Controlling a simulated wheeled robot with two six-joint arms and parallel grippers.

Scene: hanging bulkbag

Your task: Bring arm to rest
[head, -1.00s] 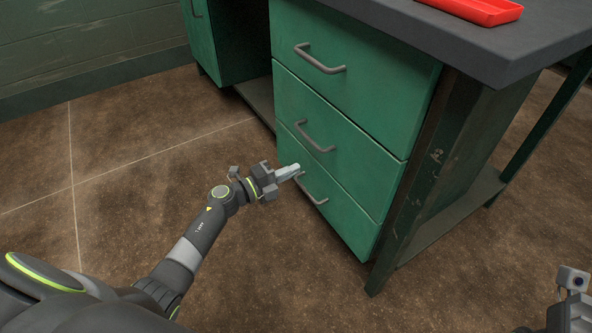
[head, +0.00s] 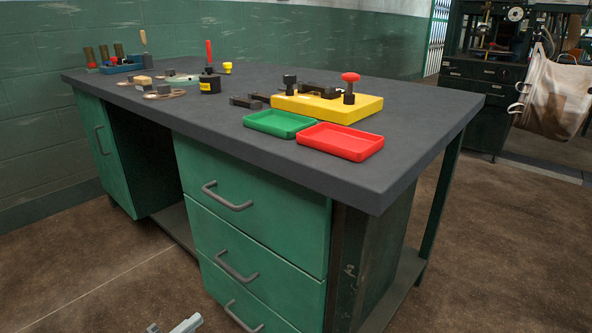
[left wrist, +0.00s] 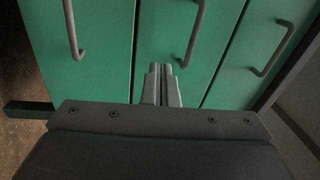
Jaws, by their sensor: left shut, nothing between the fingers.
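My left gripper (head: 186,325) shows only at its tip, at the bottom edge of the head view, low in front of the green drawers. In the left wrist view its fingers (left wrist: 161,84) are together, with nothing between them. They point at the green drawer fronts, close to the middle drawer handle (left wrist: 195,35); I cannot tell whether they touch it. All three drawers look closed, and the lowest drawer handle (head: 243,317) is near the gripper in the head view. My right gripper is in neither view now.
The grey-topped workbench (head: 440,125) carries a red tray (head: 340,141), a green tray (head: 279,123), a yellow block (head: 327,104) and several tools. A pale bulk bag (head: 556,98) hangs at the far right. The brown floor right of the bench is clear.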

